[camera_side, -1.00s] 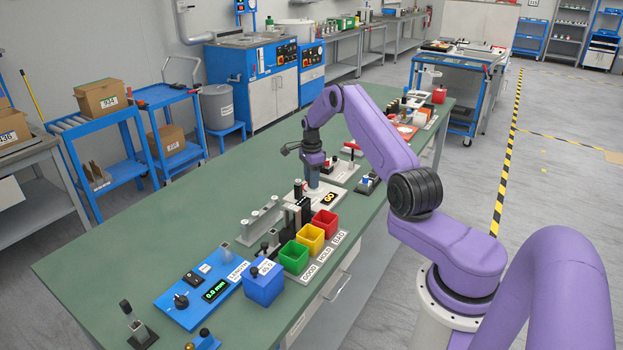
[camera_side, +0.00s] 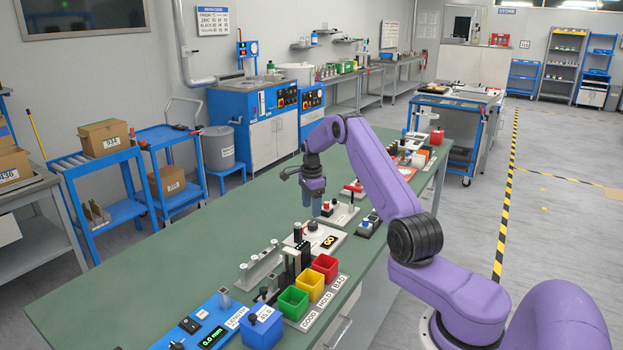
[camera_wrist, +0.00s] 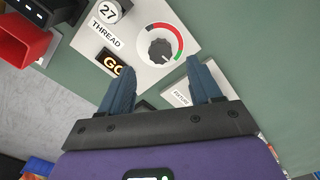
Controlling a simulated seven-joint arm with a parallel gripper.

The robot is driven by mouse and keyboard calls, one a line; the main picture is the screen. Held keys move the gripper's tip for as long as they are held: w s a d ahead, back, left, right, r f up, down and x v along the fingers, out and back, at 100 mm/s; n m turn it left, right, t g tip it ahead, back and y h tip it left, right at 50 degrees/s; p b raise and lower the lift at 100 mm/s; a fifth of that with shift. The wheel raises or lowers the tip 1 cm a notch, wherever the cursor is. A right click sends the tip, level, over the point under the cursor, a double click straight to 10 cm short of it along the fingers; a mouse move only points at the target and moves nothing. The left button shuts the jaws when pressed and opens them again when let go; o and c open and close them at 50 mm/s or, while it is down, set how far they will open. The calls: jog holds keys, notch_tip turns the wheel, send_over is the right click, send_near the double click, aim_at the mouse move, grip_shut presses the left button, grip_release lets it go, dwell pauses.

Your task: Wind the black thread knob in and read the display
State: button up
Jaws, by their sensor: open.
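The black thread knob (camera_wrist: 160,50) stands on a pale plate marked THREAD, inside a dial ring of red, white and green. In the side view the knob (camera_side: 312,225) sits below my gripper (camera_side: 312,206), with a small gap between them. My gripper (camera_wrist: 163,80) is open and empty, its two blue fingers pointing towards the plate. The display (camera_wrist: 111,63) shows amber letters reading GO on black, its right end close to the left finger. The display (camera_side: 329,241) also shows in the side view.
Green (camera_side: 293,302), yellow (camera_side: 310,287) and red (camera_side: 325,268) bins stand in front of the plate. The green bench top is clear to the left.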

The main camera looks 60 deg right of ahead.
aim_at(311, 224)
notch_tip(311, 224, up, 11)
dwell(0.3)
jog(key=shift+r, duration=0.1)
dwell(0.7)
jog(key=a+r+n, duration=0.3)
jog(key=a+n, duration=0.3)
jog(key=a, duration=0.6)
jog(key=a+r+n, duration=0.2)
jog(key=a+n, duration=0.4)
jog(key=a, duration=0.6)
jog(key=s+a+r+n, duration=0.1)
jog(key=s+a+n, duration=0.4)
jog(key=a, duration=0.4)
jog(key=s+a+n, duration=0.4)
jog(key=s+n, duration=0.1)
jog(key=s, duration=0.4)
jog(key=s+a+n, duration=0.5)
jog(key=s+n, duration=0.1)
jog(key=s, duration=0.2)
jog(key=s+d+f+n, duration=0.2)
jog(key=s+n, duration=0.7)
jog(key=s, duration=0.6)
jog(key=shift+d, duration=0.3)
